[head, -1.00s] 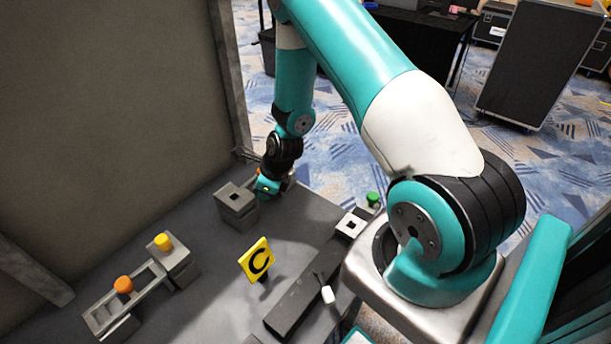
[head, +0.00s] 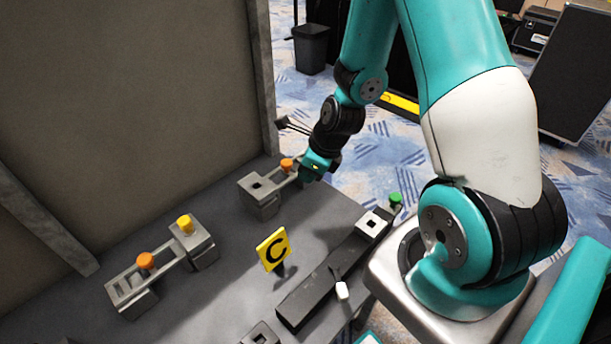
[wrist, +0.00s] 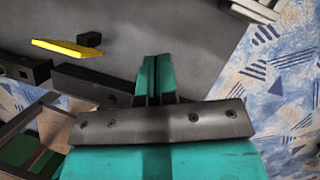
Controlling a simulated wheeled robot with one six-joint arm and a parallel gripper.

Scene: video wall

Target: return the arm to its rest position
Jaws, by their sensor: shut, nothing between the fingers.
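My gripper (wrist: 156,66) shows in the wrist view as two teal fingers pressed together with nothing between them. In the head view, my gripper end (head: 312,170) hangs low at the far right of the grey table, close to an orange-knobbed block. The arm is bent, reaching up from its base and down to the wrist. The exact fingertips are hard to make out in the head view.
The grey table (head: 225,290) holds a yellow C sign (head: 273,249), a dark bar with a green knob (head: 395,198), a block with a yellow knob (head: 185,223) and an orange knob (head: 146,260). A grey wall (head: 130,110) stands behind. Patterned carpet lies beyond.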

